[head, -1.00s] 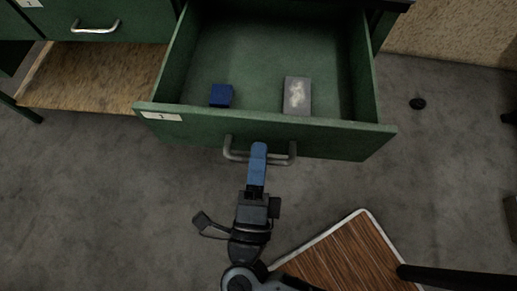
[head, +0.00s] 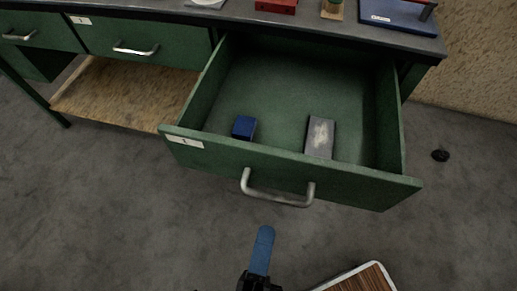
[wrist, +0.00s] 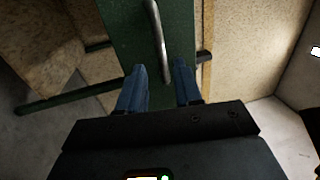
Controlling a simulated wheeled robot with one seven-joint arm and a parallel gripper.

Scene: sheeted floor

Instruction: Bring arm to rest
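My gripper (head: 262,250) is in front of the open green drawer, below its handle in the head view. In the wrist view my gripper (wrist: 160,88) has its two blue fingers apart with nothing between them. The drawer's metal handle (head: 277,198) is free of the fingers; it also shows ahead of them in the wrist view (wrist: 157,38). The green drawer (head: 300,170) is pulled out and holds a blue block (head: 244,127) and a grey block with a pale patch (head: 319,136). Most of my arm is out of view.
The workbench top (head: 330,28) runs along the back with a red object (head: 276,6) and a blue board (head: 396,14) on it. A closed drawer (head: 140,42) is at left. A wood-topped piece (head: 362,280) is at lower right. The grey floor between is clear.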

